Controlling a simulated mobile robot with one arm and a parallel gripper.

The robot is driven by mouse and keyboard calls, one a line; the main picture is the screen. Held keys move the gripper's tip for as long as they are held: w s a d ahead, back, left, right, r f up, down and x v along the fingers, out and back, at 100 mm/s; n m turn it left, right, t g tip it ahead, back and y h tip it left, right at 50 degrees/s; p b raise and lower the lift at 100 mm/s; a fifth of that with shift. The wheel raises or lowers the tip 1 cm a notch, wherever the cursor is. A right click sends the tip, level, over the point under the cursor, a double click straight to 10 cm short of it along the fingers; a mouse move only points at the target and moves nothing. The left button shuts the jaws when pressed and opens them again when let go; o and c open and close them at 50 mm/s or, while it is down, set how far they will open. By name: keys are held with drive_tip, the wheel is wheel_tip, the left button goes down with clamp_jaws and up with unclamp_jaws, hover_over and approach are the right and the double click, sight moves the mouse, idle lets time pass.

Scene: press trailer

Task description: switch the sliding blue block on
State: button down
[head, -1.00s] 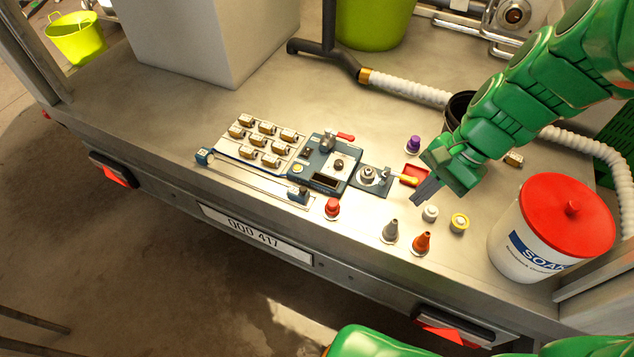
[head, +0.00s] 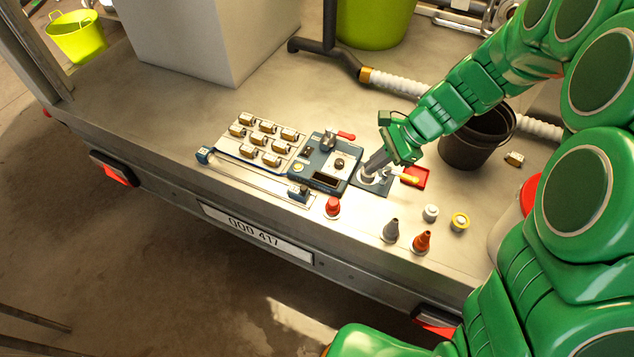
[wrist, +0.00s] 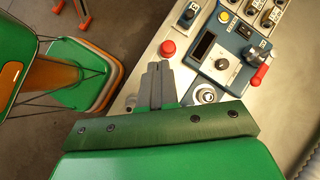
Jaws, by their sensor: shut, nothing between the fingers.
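A long thin rail (head: 250,178) runs along the front of the control panel near the trailer's edge. A blue block (head: 204,156) sits at its left end and a darker blue-grey block (head: 298,192) near its right end; I cannot tell for sure which one slides. The right-hand block also shows at the top of the wrist view (wrist: 187,15). My gripper (head: 374,164) is shut and empty, to the right of both blocks, over the small plate with a round fitting. Its closed fingers (wrist: 157,85) point towards the panel side in the wrist view.
The blue panel (head: 327,184) has a dial, a red lever and a dark display. A red button (head: 332,207), a grey cone (head: 391,230) and an orange cone (head: 422,242) stand near the front edge. A black bucket (head: 478,138) stands behind my arm.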

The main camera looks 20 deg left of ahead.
drive_tip(key=w+a+f+m+y, duration=0.1)
drive_tip(key=w+a+f+m, duration=0.2)
drive_tip(key=f, duration=0.4)
drive_tip(key=shift+w+a+f, duration=0.4)
drive_tip(key=shift+w+a, duration=0.15)
drive_tip(key=shift+a, duration=0.6)
drive_tip(key=shift+a, duration=0.1)
drive_tip(key=x, duration=0.9)
drive_tip(key=shift+s+a+f, duration=0.15)
drive_tip(key=shift+s+f, duration=0.05)
drive_tip(key=shift+f, duration=0.1)
drive_tip(key=shift+s+a+f, duration=0.1)
drive_tip(key=shift+s+a, duration=0.15)
drive_tip(key=shift+a, duration=0.25)
drive_tip(key=shift+s+a+f, duration=0.15)
drive_tip(key=shift+s+a, duration=0.1)
drive_tip(key=shift+a, duration=0.2)
drive_tip(key=shift+s+a+f, duration=0.15)
drive_tip(key=shift+s+a, duration=0.25)
drive_tip(key=shift+a, duration=0.45)
drive_tip(key=a, duration=2.3)
drive_tip(key=shift+a+f, duration=0.1)
drive_tip(key=shift+a, duration=0.1)
drive_tip(key=shift+d, duration=0.1)
